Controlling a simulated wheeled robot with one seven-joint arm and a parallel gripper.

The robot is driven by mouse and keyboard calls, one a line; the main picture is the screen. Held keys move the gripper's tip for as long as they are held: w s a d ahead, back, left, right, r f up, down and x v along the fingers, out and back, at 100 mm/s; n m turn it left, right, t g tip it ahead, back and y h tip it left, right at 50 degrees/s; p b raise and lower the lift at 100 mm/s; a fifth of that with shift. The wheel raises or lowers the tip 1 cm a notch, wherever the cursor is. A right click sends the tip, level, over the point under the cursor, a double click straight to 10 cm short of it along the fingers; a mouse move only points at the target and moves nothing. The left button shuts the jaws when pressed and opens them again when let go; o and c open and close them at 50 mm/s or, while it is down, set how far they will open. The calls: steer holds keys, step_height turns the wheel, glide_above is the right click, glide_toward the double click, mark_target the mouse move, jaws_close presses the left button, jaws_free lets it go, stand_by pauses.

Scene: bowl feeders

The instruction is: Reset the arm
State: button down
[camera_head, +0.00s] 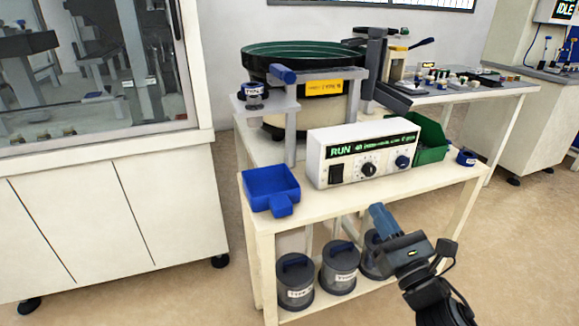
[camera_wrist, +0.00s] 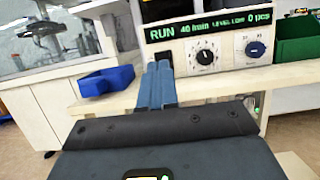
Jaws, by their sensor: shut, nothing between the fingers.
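My gripper (camera_head: 378,212) is in front of the feeder table's front edge, low at the right of the middle in the head view. Its blue fingers (camera_wrist: 157,85) are together and empty in the wrist view, pointing at the control box. My dark arm comes up from the bottom right. No object touches the fingers.
A white control box (camera_head: 318,160) reading RUN stands on the table (camera_head: 330,200). A blue bin (camera_head: 270,186) is left of it, a green bin (camera_head: 432,138) right. A bowl feeder (camera_head: 300,58) stands behind. Lidded canisters (camera_head: 338,272) sit on the lower shelf.

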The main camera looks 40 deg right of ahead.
steer(key=s+a+f+m+g+y, duration=0.2)
steer(key=s+a+f+m+y, duration=0.15)
steer(key=s+a+m, duration=1.15)
steer(key=s+a+r+m+g+y, duration=0.1)
steer(key=s+a+m+g, duration=0.15)
steer(key=s+m, duration=0.55)
steer(key=s+a+r+m+g+y, duration=0.1)
steer(key=s+a+m+g+y, duration=0.3)
steer(key=m, duration=0.6)
step_height(320, 180, up, 20)
steer(key=t+h+p, duration=0.2)
steer(key=p, duration=1.7)
steer(key=shift+s+d+f, duration=0.2)
steer(key=shift+s+d, duration=0.2)
steer(key=shift+s, duration=0.05)
steer(key=shift+h, duration=0.25)
stand_by(1.2)
